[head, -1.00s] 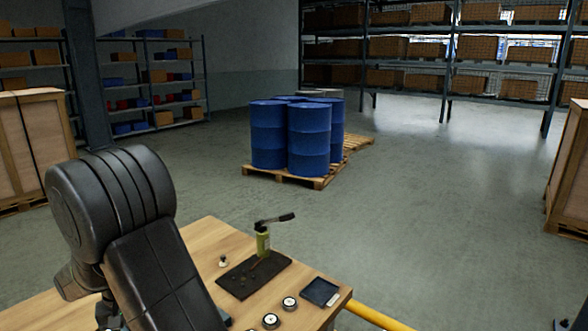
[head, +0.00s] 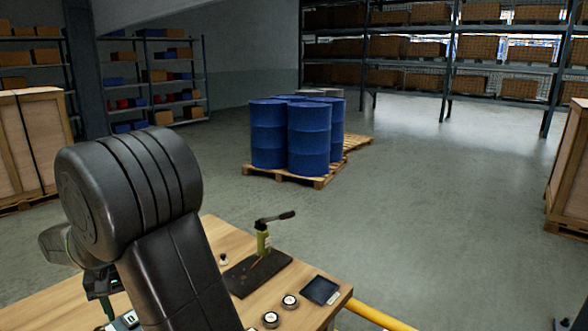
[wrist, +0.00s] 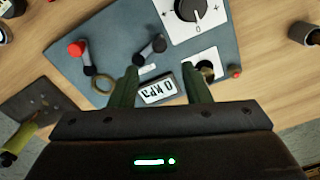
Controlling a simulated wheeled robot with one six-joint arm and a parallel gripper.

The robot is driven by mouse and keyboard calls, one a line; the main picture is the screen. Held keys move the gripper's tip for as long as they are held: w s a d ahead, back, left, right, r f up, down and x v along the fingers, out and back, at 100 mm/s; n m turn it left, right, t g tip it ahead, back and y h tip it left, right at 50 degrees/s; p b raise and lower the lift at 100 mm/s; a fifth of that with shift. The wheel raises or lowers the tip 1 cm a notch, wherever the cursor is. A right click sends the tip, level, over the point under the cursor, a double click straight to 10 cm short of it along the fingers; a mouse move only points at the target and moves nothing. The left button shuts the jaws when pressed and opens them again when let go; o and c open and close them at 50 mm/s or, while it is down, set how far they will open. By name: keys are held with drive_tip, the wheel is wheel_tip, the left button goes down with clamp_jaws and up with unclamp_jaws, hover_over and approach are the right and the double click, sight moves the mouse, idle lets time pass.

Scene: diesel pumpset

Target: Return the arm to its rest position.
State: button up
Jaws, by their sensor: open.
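My gripper (wrist: 160,78) shows in the wrist view with its two dark green fingers apart and nothing between them. It is over a blue-grey panel (wrist: 118,45) on the wooden bench. Between and just beyond the fingers lies a small display (wrist: 158,90) reading 0 kPa. Whether the fingers touch the panel I cannot tell. My black arm (head: 165,240) fills the lower left of the head view, bent at a large joint, and hides much of the bench (head: 225,240).
The panel carries a red-knobbed lever (wrist: 80,50), a black lever (wrist: 152,50) and a dial (wrist: 190,8). A green hand pump (head: 263,240) stands on a dark plate on the bench. Blue drums (head: 308,140) stand on a pallet behind. The floor (head: 420,220) to the right is open.

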wheel_tip(320, 180, down, 9)
drive_tip(key=shift+s+d+r+p, duration=0.1)
drive_tip(key=shift+d+r+p, duration=0.05)
drive_tip(key=shift+p, duration=0.25)
drive_tip(key=shift+r+n, duration=0.15)
drive_tip(key=shift+n, duration=0.25)
drive_tip(key=shift+s+d+n, duration=0.15)
drive_tip(key=shift+d+n, duration=0.35)
drive_tip(key=shift+n, duration=0.2)
drive_tip(key=d+n+p, duration=0.1)
drive_tip(key=n, duration=0.2)
drive_tip(key=shift+d+r, duration=0.1)
drive_tip(key=shift+d, duration=0.1)
drive_tip(key=d+n+p, duration=0.1)
drive_tip(key=n, duration=0.1)
drive_tip(key=shift+d+n, duration=0.15)
drive_tip(key=shift+n, duration=0.15)
drive_tip(key=n, duration=0.1)
drive_tip(key=w+d+n+p, duration=0.1)
drive_tip(key=n, duration=0.1)
drive_tip(key=shift+d+n, duration=0.25)
drive_tip(key=shift+n, duration=0.05)
drive_tip(key=shift+w+r, duration=0.1)
drive_tip(key=shift+r, duration=0.25)
wheel_tip(320, 180, up, 7)
drive_tip(key=shift+b, duration=0.35)
drive_tip(key=shift+f, duration=0.15)
